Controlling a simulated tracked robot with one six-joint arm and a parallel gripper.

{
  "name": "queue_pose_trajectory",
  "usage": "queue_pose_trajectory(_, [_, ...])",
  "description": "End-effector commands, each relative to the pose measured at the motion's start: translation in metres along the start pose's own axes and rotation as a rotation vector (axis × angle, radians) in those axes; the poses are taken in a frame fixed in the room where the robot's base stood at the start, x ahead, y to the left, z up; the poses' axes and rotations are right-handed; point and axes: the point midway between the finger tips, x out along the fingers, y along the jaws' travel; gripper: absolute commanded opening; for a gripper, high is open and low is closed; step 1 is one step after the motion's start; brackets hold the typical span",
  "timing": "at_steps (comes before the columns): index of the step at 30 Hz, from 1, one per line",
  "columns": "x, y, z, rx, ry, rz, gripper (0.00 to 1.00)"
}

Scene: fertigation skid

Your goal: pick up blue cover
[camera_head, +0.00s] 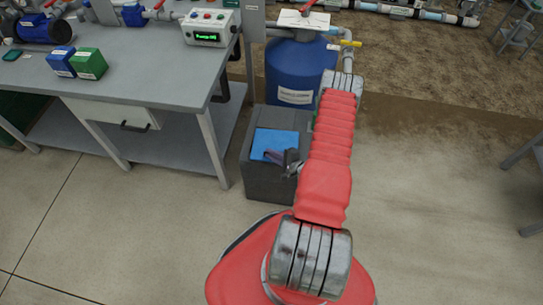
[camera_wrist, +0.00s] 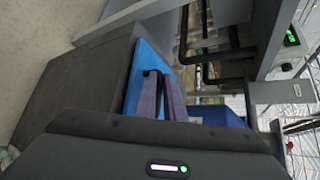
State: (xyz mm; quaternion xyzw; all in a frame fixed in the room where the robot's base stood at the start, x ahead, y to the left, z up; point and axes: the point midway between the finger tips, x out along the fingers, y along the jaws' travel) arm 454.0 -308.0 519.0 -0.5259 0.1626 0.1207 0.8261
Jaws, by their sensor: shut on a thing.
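The blue cover (camera_head: 270,143) is a flat blue panel on top of a dark grey box (camera_head: 268,185) beside the workbench. It also shows in the wrist view (camera_wrist: 134,84), lying against the box top. My gripper (camera_head: 283,159) reaches down over the cover's right part. In the wrist view its two purple-grey fingers (camera_wrist: 160,76) are close together, at a small black part on the cover. My gripper is shut on the cover, seemingly at this black part. The exact contact is partly hidden by the fingers. I see no clear gap between cover and box.
A blue barrel (camera_head: 298,72) stands just behind the box. The grey workbench (camera_head: 135,75) at left holds a control box (camera_head: 209,28), a green box (camera_head: 89,64) and a blue box (camera_head: 60,61). The floor at right is clear up to a metal frame (camera_head: 526,160).

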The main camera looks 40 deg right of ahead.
Motion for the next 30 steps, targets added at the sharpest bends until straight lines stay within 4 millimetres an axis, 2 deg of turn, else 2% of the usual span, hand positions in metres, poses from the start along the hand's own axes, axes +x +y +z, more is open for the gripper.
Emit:
queue_pose_trajectory(15, [-0.027,-0.06,0.027,-0.003,0.0,-0.005,0.0])
queue_pose_trajectory(21, [-0.033,-0.071,0.033,-0.002,0.0,-0.004,0.0])
queue_pose_trajectory(30, [-0.034,-0.073,0.034,-0.002,-0.001,-0.004,0.0])
